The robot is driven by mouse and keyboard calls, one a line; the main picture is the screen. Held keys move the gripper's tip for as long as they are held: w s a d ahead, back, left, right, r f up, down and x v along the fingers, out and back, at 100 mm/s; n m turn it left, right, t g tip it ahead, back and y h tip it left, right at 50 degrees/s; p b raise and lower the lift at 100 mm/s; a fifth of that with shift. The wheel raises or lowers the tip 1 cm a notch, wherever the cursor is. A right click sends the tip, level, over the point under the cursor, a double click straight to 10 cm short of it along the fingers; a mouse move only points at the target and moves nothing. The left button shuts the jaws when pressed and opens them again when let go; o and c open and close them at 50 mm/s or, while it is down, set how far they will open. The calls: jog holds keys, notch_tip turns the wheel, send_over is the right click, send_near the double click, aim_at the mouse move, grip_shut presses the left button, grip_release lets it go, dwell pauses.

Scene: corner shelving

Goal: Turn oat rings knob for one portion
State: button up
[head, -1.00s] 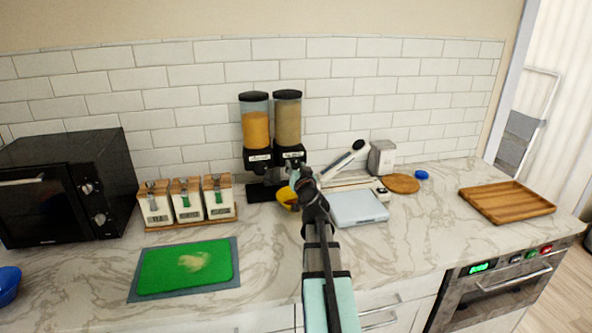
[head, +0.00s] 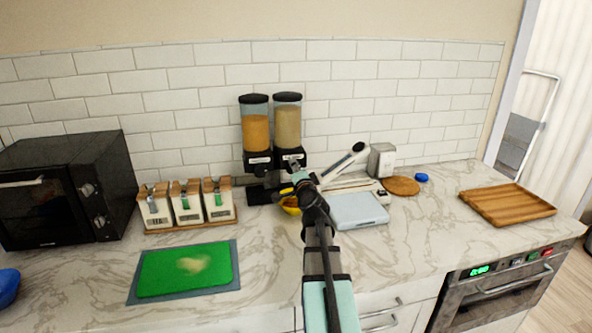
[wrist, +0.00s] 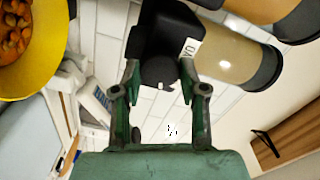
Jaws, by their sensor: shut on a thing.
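The cereal dispenser has two clear cylinders with black lids. The right one (head: 288,125) holds beige content, and its label in the wrist view (wrist: 190,48) begins with "OA". My gripper (head: 297,171) is at the front of the right unit. The knob is hidden behind my gripper in the head view. A yellow bowl (head: 291,208) sits below, partly hidden by my arm. It holds orange-brown pieces in the wrist view (wrist: 40,75).
The left cylinder (head: 255,130) holds orange content. Three small canisters (head: 188,205) stand left, near the black microwave (head: 60,190). A pale blue flat-topped item (head: 358,210) lies right of my arm. The counter front between the green board (head: 185,268) and my arm is clear.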

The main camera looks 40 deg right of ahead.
jog(key=shift+r+m+p, duration=0.1)
jog(key=shift+m+p, duration=0.3)
jog(key=shift+m, duration=1.7)
jog(key=o, duration=1.1)
jog(key=shift+o, duration=0.2)
jog(key=v, duration=0.7)
jog(key=shift+s, duration=0.2)
jog(key=shift+a, duration=0.1)
